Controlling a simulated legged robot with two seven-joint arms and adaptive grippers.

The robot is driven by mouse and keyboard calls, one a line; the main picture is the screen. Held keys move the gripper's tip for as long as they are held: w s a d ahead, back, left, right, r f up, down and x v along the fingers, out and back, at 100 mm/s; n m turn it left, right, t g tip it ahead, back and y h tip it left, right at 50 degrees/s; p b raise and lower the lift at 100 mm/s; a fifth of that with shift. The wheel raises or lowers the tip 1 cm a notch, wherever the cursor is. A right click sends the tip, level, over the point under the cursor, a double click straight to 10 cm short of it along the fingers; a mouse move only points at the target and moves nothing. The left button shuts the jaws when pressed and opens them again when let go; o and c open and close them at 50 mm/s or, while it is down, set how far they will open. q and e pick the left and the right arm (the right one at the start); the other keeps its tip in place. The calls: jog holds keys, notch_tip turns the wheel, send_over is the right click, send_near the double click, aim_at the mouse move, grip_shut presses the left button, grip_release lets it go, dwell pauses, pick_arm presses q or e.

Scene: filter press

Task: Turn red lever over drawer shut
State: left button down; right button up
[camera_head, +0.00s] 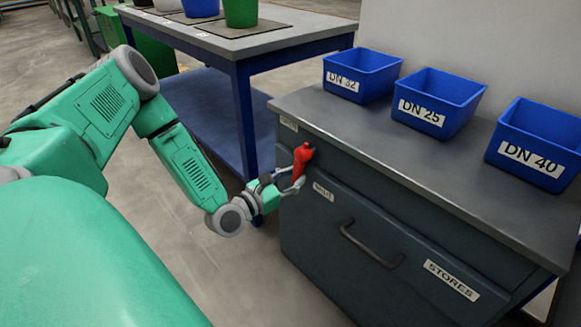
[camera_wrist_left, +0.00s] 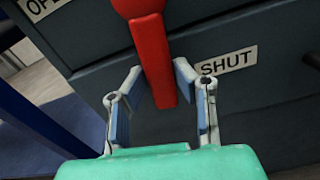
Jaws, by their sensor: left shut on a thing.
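The red lever (camera_head: 301,163) is on the front of the dark cabinet, at its upper left above the drawer (camera_head: 360,235). It hangs down from its round pivot, slightly slanted. The lever (camera_wrist_left: 152,55) also shows in the left wrist view, between my two fingers. An "OPEN" label (camera_head: 289,123) is up and left of the lever, and a "SHUT" label (camera_head: 323,192) is beside its lower end, to the right. My left gripper (camera_head: 285,183) is shut on the lever near its lower end. My right gripper is not in view.
The drawer has a dark bar handle (camera_head: 370,246) and a "STORES" label (camera_head: 452,281). Blue bins DN 32 (camera_head: 361,75), DN 25 (camera_head: 438,102) and DN 40 (camera_head: 539,146) stand on the cabinet top (camera_head: 330,118). A blue-legged table (camera_head: 260,40) is behind, left of the cabinet.

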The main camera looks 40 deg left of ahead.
pick_arm(q)
jog(key=shift+s+d+f+n, duration=0.25)
jog(key=shift+d+n, duration=0.2)
jog(key=shift+n, duration=0.45)
jog(key=shift+d, duration=0.1)
jog(key=c, duration=1.3)
grip_release()
jog(key=shift+w+f, duration=0.1)
jog(key=s, duration=0.8)
jog(key=s+a, duration=0.1)
jog(key=s, duration=0.3)
jog(key=shift+w, duration=0.1)
